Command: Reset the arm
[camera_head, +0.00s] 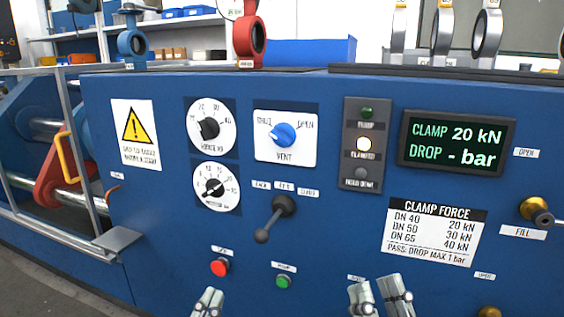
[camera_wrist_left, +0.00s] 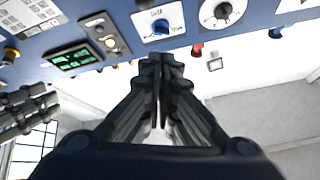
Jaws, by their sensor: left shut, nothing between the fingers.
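My left gripper (camera_head: 208,302) is low in the head view, in front of the panel's lower part, below the red button. In the left wrist view its fingers (camera_wrist_left: 160,62) are shut together with nothing between them. My right gripper (camera_head: 380,292) is at the bottom, right of centre, partly cut off. Its two fingertips look slightly apart and hold nothing visible. It also shows at the left edge of the left wrist view (camera_wrist_left: 40,100). Neither gripper visibly touches a control.
The blue panel (camera_head: 330,235) carries a black lever (camera_head: 272,218) tilted down-left, a blue vent knob (camera_head: 283,134), a red button (camera_head: 220,267) and a green button (camera_head: 283,282). The display (camera_head: 456,143) reads clamp 20 kN, drop "-" bar. A railing (camera_head: 84,150) stands left.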

